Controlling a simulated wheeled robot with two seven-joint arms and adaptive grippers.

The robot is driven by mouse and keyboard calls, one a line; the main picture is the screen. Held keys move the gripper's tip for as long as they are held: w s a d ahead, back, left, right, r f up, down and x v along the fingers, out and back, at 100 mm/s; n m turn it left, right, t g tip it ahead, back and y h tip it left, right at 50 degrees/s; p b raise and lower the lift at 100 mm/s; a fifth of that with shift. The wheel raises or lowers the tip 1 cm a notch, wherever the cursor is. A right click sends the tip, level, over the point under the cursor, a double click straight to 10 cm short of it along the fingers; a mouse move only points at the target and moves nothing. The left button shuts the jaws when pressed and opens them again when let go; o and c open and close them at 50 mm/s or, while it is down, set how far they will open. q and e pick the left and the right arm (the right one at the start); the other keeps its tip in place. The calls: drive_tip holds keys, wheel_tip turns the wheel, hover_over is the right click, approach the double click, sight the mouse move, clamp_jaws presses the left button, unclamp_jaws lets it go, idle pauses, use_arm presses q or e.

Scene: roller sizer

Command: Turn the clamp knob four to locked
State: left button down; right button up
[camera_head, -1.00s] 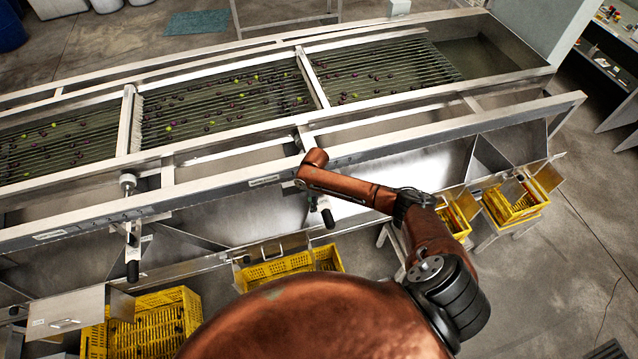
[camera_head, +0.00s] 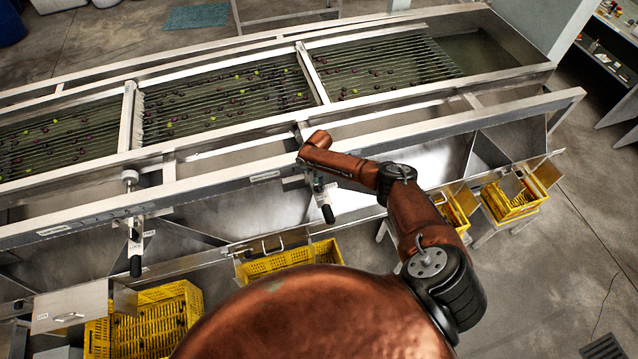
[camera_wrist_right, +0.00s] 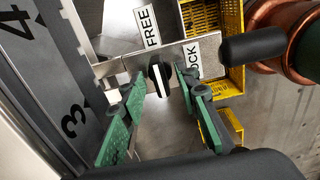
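In the right wrist view, a clamp knob (camera_wrist_right: 158,80), black with a white stripe, sits on a metal plate (camera_wrist_right: 118,68). Its stripe runs roughly in line with the FREE label (camera_wrist_right: 149,27); the LOCK label (camera_wrist_right: 192,62) is to the right. My right gripper (camera_wrist_right: 161,82) is open, its green-padded fingers on either side of the knob with gaps showing. In the head view, my right gripper (camera_head: 317,184) is at the clamp on the machine's front rail, mostly hidden by my arm, and the knob cannot be made out. My left gripper is out of view.
A black handle (camera_wrist_right: 254,46) sticks out close to the right finger. A numbered scale (camera_wrist_right: 62,92) runs along the left. Another clamp (camera_head: 134,235) is further left on the rail (camera_head: 230,183). Yellow crates (camera_head: 290,262) stand below. The roller bed (camera_head: 225,100) lies behind.

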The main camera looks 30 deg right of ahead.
clamp_jaws()
idle(0.4)
drive_tip(key=shift+m, duration=0.3)
drive_tip(key=m, duration=0.3)
drive_tip(key=shift+p, duration=0.4)
drive_tip(key=m, duration=0.3)
drive_tip(key=shift+p, duration=0.35)
drive_tip(key=m+p, duration=0.1)
drive_tip(key=m, duration=0.4)
drive_tip(key=shift+m, duration=0.3)
drive_tip(key=m+p, duration=0.1)
drive_tip(key=m, duration=0.4)
drive_tip(key=shift+f+m+p, duration=0.1)
drive_tip(key=shift+m+p, duration=0.2)
drive_tip(key=shift+m, duration=0.1)
